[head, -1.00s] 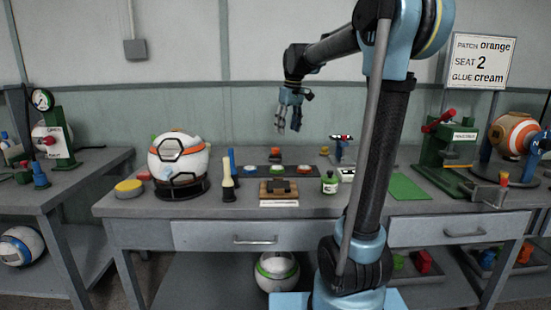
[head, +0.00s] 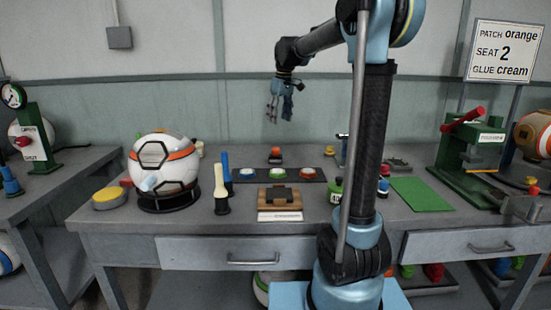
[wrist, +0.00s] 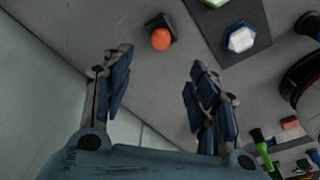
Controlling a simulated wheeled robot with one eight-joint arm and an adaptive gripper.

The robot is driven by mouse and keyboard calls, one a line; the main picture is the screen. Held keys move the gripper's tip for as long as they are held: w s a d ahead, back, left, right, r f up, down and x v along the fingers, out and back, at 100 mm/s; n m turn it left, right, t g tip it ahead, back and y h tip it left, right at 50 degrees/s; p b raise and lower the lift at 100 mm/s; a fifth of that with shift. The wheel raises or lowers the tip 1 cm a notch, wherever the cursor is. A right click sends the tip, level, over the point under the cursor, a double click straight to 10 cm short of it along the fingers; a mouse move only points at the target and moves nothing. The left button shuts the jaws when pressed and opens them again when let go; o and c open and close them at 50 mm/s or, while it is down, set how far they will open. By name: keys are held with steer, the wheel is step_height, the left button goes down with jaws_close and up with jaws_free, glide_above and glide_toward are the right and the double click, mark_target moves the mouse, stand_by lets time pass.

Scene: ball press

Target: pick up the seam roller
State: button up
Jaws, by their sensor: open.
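I cannot tell for certain which thing is the seam roller. One candidate is a small orange-topped tool on a dark base (head: 275,154) at the back of the bench; it also shows in the wrist view (wrist: 160,36), beyond and between my fingers. Another is a dark piece (head: 279,193) lying on a wooden block (head: 262,200) with a label too small to read. My gripper (head: 279,108) is open and empty, hanging above the back of the bench near the wall. Its spread fingers show in the wrist view (wrist: 160,88), touching nothing.
A patched ball (head: 180,172) sits on a black ring stand at left. Blue and cream upright tools (head: 220,185) stand beside it. A dark strip (head: 312,175) holds coloured discs. A green mat (head: 420,194) and green press (head: 465,160) are at right. My arm hides part of the bench.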

mark_target(276, 148)
steer(key=f, duration=0.5)
steer(key=w+a+f, duration=0.1)
steer(key=f, duration=0.9)
steer(key=shift+w+a+f, duration=0.2)
steer(key=shift+w+a, duration=0.05)
steer(key=shift+w, duration=0.1)
jaws_close()
